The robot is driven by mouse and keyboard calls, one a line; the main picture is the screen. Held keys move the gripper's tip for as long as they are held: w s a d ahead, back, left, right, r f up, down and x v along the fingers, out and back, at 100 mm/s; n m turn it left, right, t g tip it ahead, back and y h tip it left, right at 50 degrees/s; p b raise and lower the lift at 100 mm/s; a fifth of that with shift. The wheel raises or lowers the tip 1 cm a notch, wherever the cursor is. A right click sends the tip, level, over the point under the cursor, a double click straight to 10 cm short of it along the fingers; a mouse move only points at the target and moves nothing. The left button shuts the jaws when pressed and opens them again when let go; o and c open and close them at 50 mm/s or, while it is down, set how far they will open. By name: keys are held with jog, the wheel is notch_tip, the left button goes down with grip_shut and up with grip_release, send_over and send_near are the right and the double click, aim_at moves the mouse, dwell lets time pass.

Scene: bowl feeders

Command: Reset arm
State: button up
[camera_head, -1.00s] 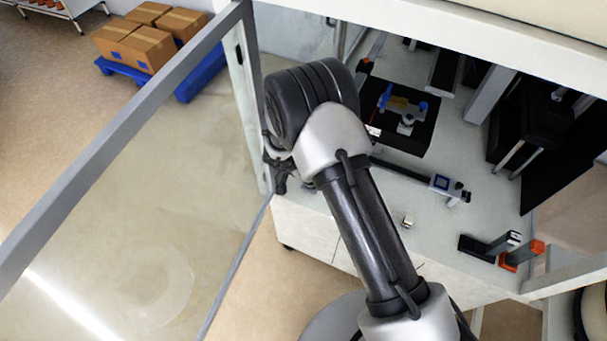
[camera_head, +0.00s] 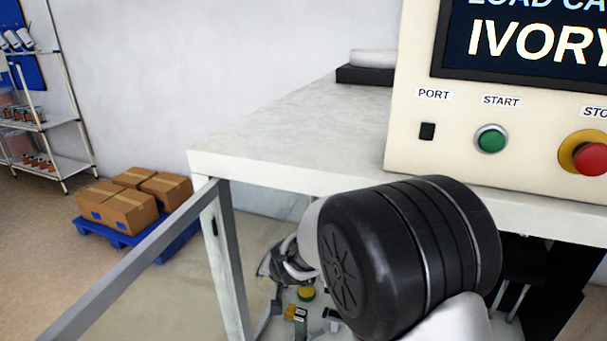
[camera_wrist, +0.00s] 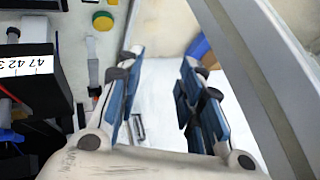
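My gripper (camera_wrist: 160,80) shows in the wrist view with its two blue-padded fingers apart and nothing between them. In the head view the large black joint of my arm is raised in front of the machine, and the gripper (camera_head: 283,270) is partly hidden behind it, low beside the machine's frame post.
A cream control panel (camera_head: 405,160) with a green START button (camera_head: 491,139) and a red button (camera_head: 590,158) stands on the white top (camera_head: 270,140). A grey frame bar (camera_head: 130,265) runs at left; it is close in the wrist view (camera_wrist: 250,80). Boxes (camera_head: 125,210) sit on a blue pallet (camera_head: 150,245).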

jog(key=s+d+r+n+g+y+b, duration=0.15)
jog(key=s+d+r+n, duration=0.4)
jog(key=s+r, duration=0.95)
jog(key=s+d+f+m+h+b, duration=0.1)
jog(key=s+d+f+h, duration=0.1)
jog(key=s+d, duration=0.6)
jog(key=s+d+f+m+g+h+b, duration=0.1)
jog(key=s+d+f+h, duration=0.1)
jog(key=s+d, duration=0.6)
jog(key=s, duration=0.4)
jog(key=shift+s+f+h, duration=0.2)
jog(key=shift+f+h, duration=0.1)
jog(key=shift+h, duration=0.05)
jog(key=shift+d, duration=0.1)
jog(key=shift+s, duration=0.1)
